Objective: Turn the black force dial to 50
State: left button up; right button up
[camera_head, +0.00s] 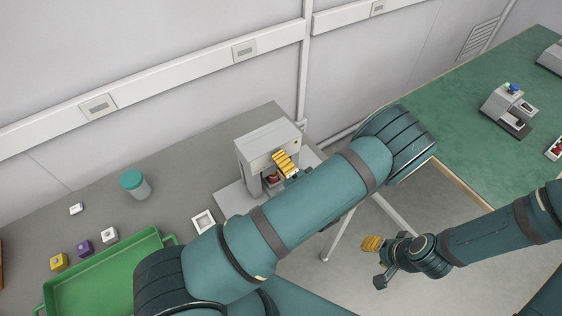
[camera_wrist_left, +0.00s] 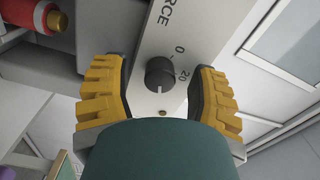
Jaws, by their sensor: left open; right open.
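The black force dial (camera_wrist_left: 160,75) sits on a pale panel marked "FORCE" in the left wrist view. The figures 0 and 20 show beside it, and a light line on the dial points down in that picture. My left gripper (camera_wrist_left: 161,84) is open, its yellow fingers on either side of the dial with gaps to it. In the head view, the grey machine (camera_head: 270,140) stands on the bench, with the yellow fingers of my left gripper (camera_head: 285,164) at its front; the dial is hidden there. My right gripper (camera_head: 377,262) is open and empty, away from the machine.
A green tray (camera_head: 75,272), a teal-capped jar (camera_head: 135,184), several small blocks and a white frame (camera_head: 203,222) are on the grey bench (camera_head: 180,170). A green-topped table (camera_head: 470,115) with other devices stands at the right. A red cylinder (camera_wrist_left: 45,16) is near the left finger.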

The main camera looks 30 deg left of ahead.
pick_arm(q)
jog(key=v, duration=1.2)
jog(key=shift+s, duration=0.1)
